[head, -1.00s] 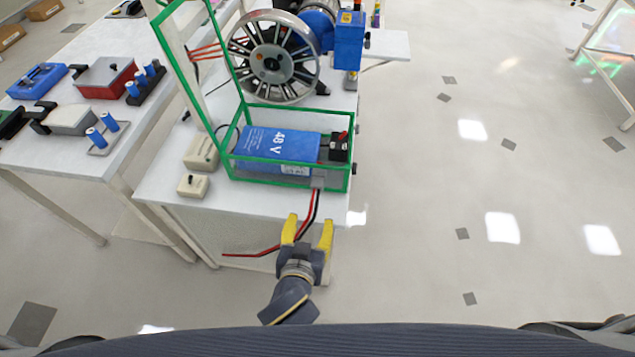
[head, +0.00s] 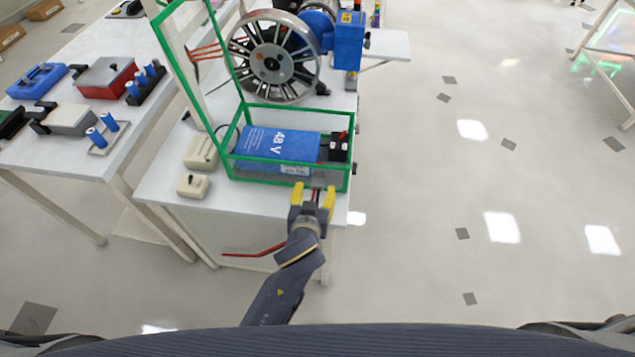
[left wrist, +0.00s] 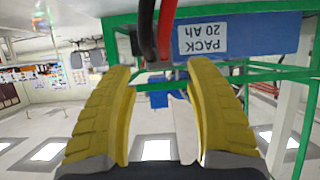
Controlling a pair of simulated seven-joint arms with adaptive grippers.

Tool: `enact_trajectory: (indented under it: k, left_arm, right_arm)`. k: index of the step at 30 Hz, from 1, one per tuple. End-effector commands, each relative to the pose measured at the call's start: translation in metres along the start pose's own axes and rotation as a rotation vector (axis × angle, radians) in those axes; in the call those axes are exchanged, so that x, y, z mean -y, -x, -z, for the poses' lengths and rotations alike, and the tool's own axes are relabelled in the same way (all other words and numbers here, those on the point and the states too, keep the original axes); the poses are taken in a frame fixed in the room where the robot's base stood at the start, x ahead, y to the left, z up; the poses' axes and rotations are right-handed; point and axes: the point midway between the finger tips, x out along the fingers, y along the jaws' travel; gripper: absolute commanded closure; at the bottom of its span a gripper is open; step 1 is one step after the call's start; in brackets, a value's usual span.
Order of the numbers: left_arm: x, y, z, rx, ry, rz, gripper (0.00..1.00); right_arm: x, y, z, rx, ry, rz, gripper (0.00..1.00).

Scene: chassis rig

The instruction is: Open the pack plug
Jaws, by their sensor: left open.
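The blue 48 V pack (head: 262,143) lies in the green frame's lower box. A black block (head: 339,150) with a bit of red sits at its right end. My left gripper (head: 314,190) is open at the front edge of the box, with yellow fingers either side of the cables. The plug itself is not clearly visible; the gripper covers the cable's upper end in the head view. My right gripper is not in view.
The green frame (head: 235,158) stands on a white table (head: 250,197). Two beige boxes (head: 193,186) (head: 201,152) sit left of it. A spoked wheel (head: 273,62) is behind. A side table (head: 62,152) holds tools.

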Motion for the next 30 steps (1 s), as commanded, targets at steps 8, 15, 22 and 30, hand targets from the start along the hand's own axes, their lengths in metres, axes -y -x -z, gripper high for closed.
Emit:
enact_trajectory:
  k: [8, 15, 22, 30]
  left_arm:
    - [0.0, -0.035, 0.0, 0.0, -0.002, -0.001, 0.46]
    - [0.0, -0.047, 0.0, 0.0, -0.001, -0.001, 0.46]
    - [0.0, -0.049, 0.0, 0.0, 0.0, -0.001, 0.46]
    - [0.0, -0.048, 0.0, 0.0, -0.001, 0.0, 0.6]
  right_arm:
    - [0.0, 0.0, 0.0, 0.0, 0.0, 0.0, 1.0]
    - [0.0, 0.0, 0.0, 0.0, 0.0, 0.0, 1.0]
    - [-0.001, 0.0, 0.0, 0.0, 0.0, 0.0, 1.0]
    - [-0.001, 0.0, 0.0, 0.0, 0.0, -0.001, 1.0]
